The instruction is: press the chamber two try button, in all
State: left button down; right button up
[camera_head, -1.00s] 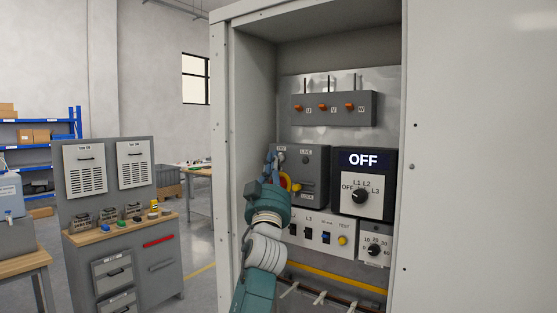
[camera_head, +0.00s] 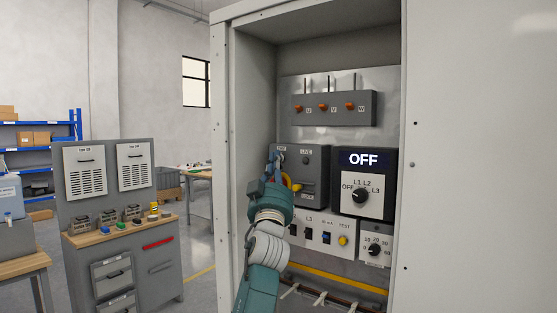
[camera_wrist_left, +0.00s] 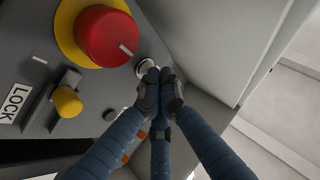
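A small round button with a pale rim (camera_wrist_left: 145,67) sits on the grey panel beside my left fingertips in the left wrist view. In the head view my left gripper (camera_head: 276,158) is at the upper left of the grey box (camera_head: 318,170) marked LIVE, over a small label. The left wrist view shows the gripper's blue fingers (camera_wrist_left: 161,84) drawn together at the tips, with nothing between them. The tips are at or very near the button; contact cannot be told. The gripper hides most of the button in the head view. My right gripper is in neither view.
A large red knob on a yellow disc (camera_wrist_left: 108,36) and a yellow peg (camera_wrist_left: 67,102) are close to the fingers. The cabinet's side wall (camera_head: 255,100) is just left. An OFF display (camera_head: 363,159) with a rotary selector (camera_head: 360,196) stands right.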

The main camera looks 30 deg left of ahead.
pick_arm(q)
jog(key=shift+s+p, duration=0.45)
jog(key=shift+s, duration=0.4)
jog(key=s+p, duration=0.1)
jog(key=s, duration=0.1)
jog(key=s+p, duration=0.1)
jog(key=s, duration=0.2)
jog(key=shift+a, duration=0.2)
jog(key=shift+f, duration=0.15)
dwell(0.6)
